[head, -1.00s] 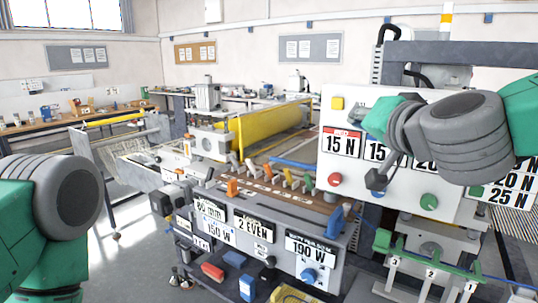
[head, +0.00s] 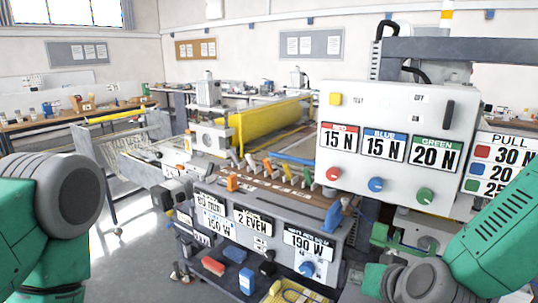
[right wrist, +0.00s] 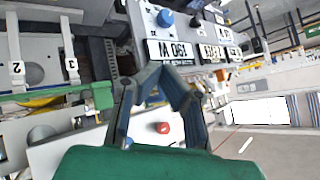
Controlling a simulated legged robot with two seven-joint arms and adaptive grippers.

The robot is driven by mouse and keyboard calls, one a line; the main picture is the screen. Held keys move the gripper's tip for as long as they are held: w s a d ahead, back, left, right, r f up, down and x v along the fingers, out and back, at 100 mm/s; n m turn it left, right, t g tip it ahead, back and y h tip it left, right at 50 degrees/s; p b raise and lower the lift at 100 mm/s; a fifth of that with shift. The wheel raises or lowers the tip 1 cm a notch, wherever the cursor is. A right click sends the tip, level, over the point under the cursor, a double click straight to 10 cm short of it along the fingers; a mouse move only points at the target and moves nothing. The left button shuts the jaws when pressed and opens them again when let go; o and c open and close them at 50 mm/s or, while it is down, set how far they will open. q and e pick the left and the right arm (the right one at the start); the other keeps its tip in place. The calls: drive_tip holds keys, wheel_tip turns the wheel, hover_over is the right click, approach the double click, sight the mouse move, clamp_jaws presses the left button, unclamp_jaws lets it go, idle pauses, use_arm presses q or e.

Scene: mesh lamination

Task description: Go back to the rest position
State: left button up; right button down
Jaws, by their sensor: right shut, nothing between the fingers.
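My right gripper (right wrist: 163,72) shows in the right wrist view with its dark fingers shut and empty, over a tilted view of the machine. In the head view my green and grey right arm (head: 420,280) is low at the bottom right, below the white control panel (head: 340,101); its fingers cannot be made out there. My left arm (head: 65,195) shows at the left edge of the head view, and its gripper is out of the picture.
The laminating machine with a yellow roller cover (head: 262,123) and a labelled front panel (head: 255,230) fills the middle. A green bracket (head: 395,240) stands close beside my right arm. Free floor (head: 125,265) lies at the lower left.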

drive_tip(key=s+d+f+n+g+h, duration=0.1)
drive_tip(key=s+d+f+g, duration=0.1)
drive_tip(key=s+f, duration=0.5)
drive_tip(key=s+d+f+g, duration=0.2)
drive_tip(key=s+f, duration=0.4)
drive_tip(key=f, duration=0.3)
drive_tip(key=s+d+f+n+g+h, duration=0.1)
drive_tip(key=s+d+f+g, duration=0.25)
drive_tip(key=s, duration=0.55)
drive_tip(key=s+d+f+n+g+h, duration=0.1)
drive_tip(key=s+d+f+g, duration=0.15)
drive_tip(key=s+f, duration=0.45)
use_arm(q)
wheel_tip(320, 180, down, 14)
drive_tip(key=b, duration=1.3)
drive_tip(key=shift+a+r, duration=0.2)
drive_tip(key=shift+a, duration=0.25)
use_arm(e)
wheel_tip(320, 180, down, 10)
drive_tip(key=t, duration=0.1)
drive_tip(key=shift+w+a+n, duration=0.15)
drive_tip(key=shift+a+n, duration=0.05)
drive_tip(key=shift+n, duration=0.1)
use_arm(q)
drive_tip(key=shift+d+r, duration=0.1)
use_arm(e)
drive_tip(key=shift+d+f, duration=0.1)
